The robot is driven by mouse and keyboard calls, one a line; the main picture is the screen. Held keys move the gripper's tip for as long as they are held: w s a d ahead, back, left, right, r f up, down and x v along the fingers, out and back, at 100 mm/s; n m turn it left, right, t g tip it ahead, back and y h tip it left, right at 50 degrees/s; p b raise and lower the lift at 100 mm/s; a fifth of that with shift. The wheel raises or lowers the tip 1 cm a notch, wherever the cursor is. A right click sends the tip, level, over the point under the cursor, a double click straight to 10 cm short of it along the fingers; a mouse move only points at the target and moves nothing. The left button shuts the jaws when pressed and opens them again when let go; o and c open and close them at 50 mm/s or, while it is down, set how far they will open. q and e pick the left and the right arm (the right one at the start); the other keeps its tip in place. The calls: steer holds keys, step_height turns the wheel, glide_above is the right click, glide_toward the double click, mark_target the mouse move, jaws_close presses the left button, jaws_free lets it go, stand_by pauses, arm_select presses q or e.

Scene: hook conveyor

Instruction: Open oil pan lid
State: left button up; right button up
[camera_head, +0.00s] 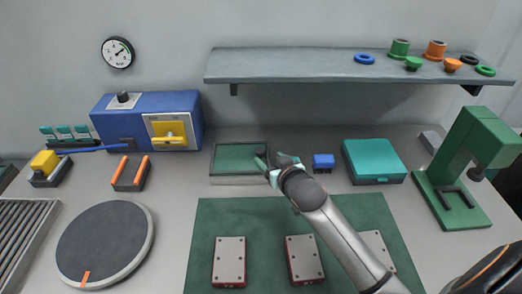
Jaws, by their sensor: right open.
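A shallow pale grey pan (238,181) with a flat dark green top (238,157) sits at the middle of the bench, near the wall; I take it for the oil pan and its lid. The green top lies flat over the pan. My right gripper (268,165) is open at the pan's right end, with its fingers close to the right edge of the top. I cannot tell whether they touch it. The gripper and wrist hide part of that right end. My left gripper is not in view.
A small blue block (323,161) and a teal box (375,160) stand right of the gripper. A green press (460,160) is at far right. A green mat (264,225) with several metal plates lies in front. A shelf (350,67) overhangs behind.

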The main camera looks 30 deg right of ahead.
mark_target(260, 150)
steer(key=b+x, duration=0.5)
steer(key=x, duration=0.1)
steer(key=shift+w+f, duration=0.3)
steer(key=shift+w+d+b, duration=0.15)
steer(key=shift+w+b, duration=0.4)
steer(key=shift+w, duration=0.15)
steer(key=shift+c, duration=0.3)
jaws_close()
